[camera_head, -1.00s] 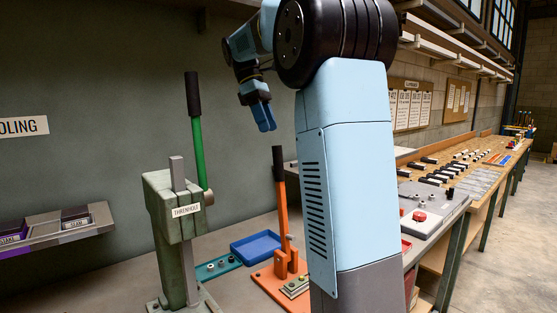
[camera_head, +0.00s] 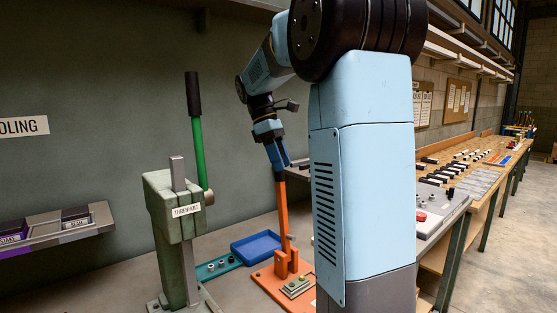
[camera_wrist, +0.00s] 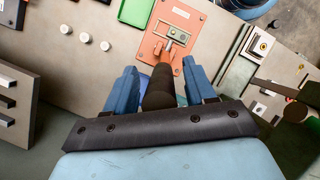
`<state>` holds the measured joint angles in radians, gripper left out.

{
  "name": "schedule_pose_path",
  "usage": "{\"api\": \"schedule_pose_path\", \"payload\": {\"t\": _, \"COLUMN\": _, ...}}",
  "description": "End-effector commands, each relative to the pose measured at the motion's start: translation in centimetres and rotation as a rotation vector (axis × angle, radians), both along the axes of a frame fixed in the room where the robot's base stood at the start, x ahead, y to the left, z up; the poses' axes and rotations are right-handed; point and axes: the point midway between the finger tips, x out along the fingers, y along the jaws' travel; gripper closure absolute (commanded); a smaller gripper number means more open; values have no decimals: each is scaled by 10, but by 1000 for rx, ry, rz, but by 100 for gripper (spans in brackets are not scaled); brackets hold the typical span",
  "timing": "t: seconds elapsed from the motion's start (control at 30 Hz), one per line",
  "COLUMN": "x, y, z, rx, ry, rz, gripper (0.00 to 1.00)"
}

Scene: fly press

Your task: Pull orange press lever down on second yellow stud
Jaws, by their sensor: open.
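The orange press lever (camera_head: 282,215) stands upright on its orange base (camera_head: 268,281) in the head view. Its dark handle grip is mostly hidden by my gripper (camera_head: 279,155) there. In the wrist view the dark grip (camera_wrist: 160,88) lies between the two blue fingers of my gripper (camera_wrist: 160,88), with gaps on both sides. My gripper is open around the handle. A yellow stud (camera_head: 301,278) shows on a small plate at the front of the orange base; it also shows in the wrist view (camera_wrist: 168,37).
A green-levered press (camera_head: 180,210) stands left of the orange one.

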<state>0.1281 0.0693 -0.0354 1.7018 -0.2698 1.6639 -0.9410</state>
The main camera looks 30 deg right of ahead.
Motion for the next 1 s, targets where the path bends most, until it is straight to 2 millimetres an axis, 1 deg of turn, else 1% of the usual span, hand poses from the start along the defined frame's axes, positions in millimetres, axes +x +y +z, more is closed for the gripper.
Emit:
{"api": "schedule_pose_path", "payload": {"t": 0.07, "x": 0, "y": 0, "z": 0, "rx": 0, "ry": 0, "rz": 0, "gripper": 45}}
{"api": "schedule_pose_path", "payload": {"t": 0.63, "x": 0, "y": 0, "z": 0, "rx": 0, "ry": 0, "rz": 0, "gripper": 100}}
{"api": "schedule_pose_path", "payload": {"t": 0.87, "x": 0, "y": 0, "z": 0, "rx": 0, "ry": 0, "rz": 0, "gripper": 100}}
{"api": "schedule_pose_path", "payload": {"t": 0.9, "x": 0, "y": 5, "z": 0, "rx": 1, "ry": 0, "rz": 2, "gripper": 100}}
{"api": "schedule_pose_path", "payload": {"t": 1.0, "x": -1, "y": 1, "z": 0, "rx": 1, "ry": -3, "rz": 0, "gripper": 100}}
